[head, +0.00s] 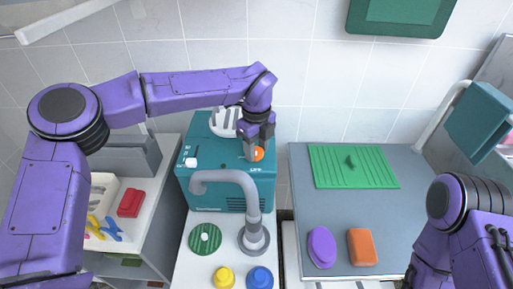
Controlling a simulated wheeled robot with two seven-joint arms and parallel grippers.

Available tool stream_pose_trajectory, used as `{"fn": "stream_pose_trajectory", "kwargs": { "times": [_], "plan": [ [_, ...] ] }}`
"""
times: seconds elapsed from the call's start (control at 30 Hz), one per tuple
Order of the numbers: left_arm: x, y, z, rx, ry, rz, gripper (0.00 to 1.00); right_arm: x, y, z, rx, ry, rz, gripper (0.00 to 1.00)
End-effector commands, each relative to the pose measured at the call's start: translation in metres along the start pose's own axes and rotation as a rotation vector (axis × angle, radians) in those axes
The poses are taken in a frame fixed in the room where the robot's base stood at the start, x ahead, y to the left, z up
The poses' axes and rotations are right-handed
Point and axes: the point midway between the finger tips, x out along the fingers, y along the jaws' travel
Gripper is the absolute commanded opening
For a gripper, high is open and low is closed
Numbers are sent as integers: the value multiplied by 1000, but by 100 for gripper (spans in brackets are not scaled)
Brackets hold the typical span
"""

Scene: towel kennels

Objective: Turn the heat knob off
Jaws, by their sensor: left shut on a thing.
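The heat knob (258,154) is a round orange knob on the top of a teal machine (190,180), toward its right side. My left gripper (250,150) reaches down over the machine from the back and is shut on the orange knob; its fingers hide part of the knob. I cannot read the knob's setting. A small white switch (190,162) sits at the left of the same panel. My right arm shows at the right edge, but its gripper is not in view.
A grey tap (222,176) arches just in front of the machine. Yellow (222,277) and blue (260,278) bottles stand before it. On the grey table (380,215) are a green mat (330,170), a purple oval (321,247) and an orange block (362,247). A red item (130,203) lies left.

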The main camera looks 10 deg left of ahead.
Motion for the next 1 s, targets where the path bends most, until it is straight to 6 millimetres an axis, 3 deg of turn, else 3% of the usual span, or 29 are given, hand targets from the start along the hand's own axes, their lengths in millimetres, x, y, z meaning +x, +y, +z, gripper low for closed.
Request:
{"fn": "stream_pose_trajectory", "kwargs": {
  "times": [0.17, 0.2, 0.23, 0.27, 0.6, 1.0],
  "plan": [
    [-1, 0, 1, -2, -2, -3, 14, 0, 0, 0, 0, 0, 0, 43],
    [-1, 0, 1, -2, -2, -3, 57, 0, 0, 0, 0, 0, 0, 43],
    [-1, 0, 1, -2, -2, -3, 67, 0, 0, 0, 0, 0, 0, 43],
    [-1, 0, 1, -2, -2, -2, 70, 0, 0, 0, 0, 0, 0, 43],
    [-7, -1, 1, -1, -2, -3, 70, 1, 0, 0, 0, 0, 0, 43],
    [-92, -1, 1, -2, -3, -4, 70, 6, 0, 2, 0, 0, 0, 43]
  ]
}}
